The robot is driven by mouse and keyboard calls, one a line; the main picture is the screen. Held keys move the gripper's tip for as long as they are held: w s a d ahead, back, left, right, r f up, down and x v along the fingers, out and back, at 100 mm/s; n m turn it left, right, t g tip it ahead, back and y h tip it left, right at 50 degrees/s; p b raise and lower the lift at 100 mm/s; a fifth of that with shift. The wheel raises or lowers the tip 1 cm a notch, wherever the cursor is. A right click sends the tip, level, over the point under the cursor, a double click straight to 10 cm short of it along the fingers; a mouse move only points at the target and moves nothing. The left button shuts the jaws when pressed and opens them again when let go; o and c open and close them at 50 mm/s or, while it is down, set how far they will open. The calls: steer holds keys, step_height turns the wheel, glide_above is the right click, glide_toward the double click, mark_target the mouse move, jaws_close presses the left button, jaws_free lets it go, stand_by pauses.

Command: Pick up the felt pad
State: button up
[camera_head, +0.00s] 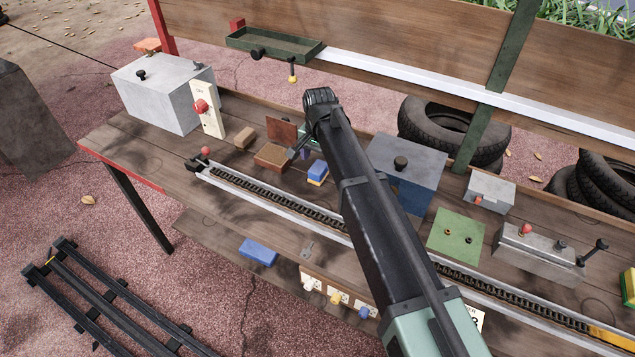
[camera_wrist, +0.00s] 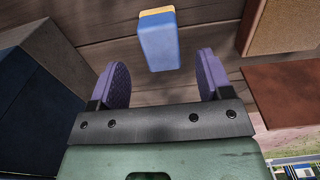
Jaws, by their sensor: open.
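A small blue block with a yellow layer (camera_head: 317,172) lies on the cart's wooden top; I take it for the felt pad, though a flat blue piece (camera_head: 258,253) also lies on the lower shelf. In the wrist view the blue and yellow block (camera_wrist: 157,42) lies ahead, between the lines of the two purple fingers. My gripper (camera_wrist: 162,74) is open and nothing is between its pads. In the head view my gripper (camera_head: 302,148) is above the top, left of the block and partly hidden by my arm.
A brown open box (camera_head: 271,157) with a raised reddish lid (camera_head: 282,131) stands close beside the gripper; the lid also shows at right in the wrist view (camera_wrist: 285,90). A grey and blue box (camera_head: 408,160) stands to the right. A chain rail (camera_head: 270,194) runs along the front.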

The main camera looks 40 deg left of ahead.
mark_target(319, 167)
step_height(319, 167, down, 6)
steer(key=b, duration=0.5)
steer(key=shift+f, duration=0.2)
steer(key=shift+r, duration=0.3)
steer(key=c, duration=1.1)
steer(key=shift+r, duration=0.1)
step_height(319, 167, up, 20)
steer(key=p, duration=2)
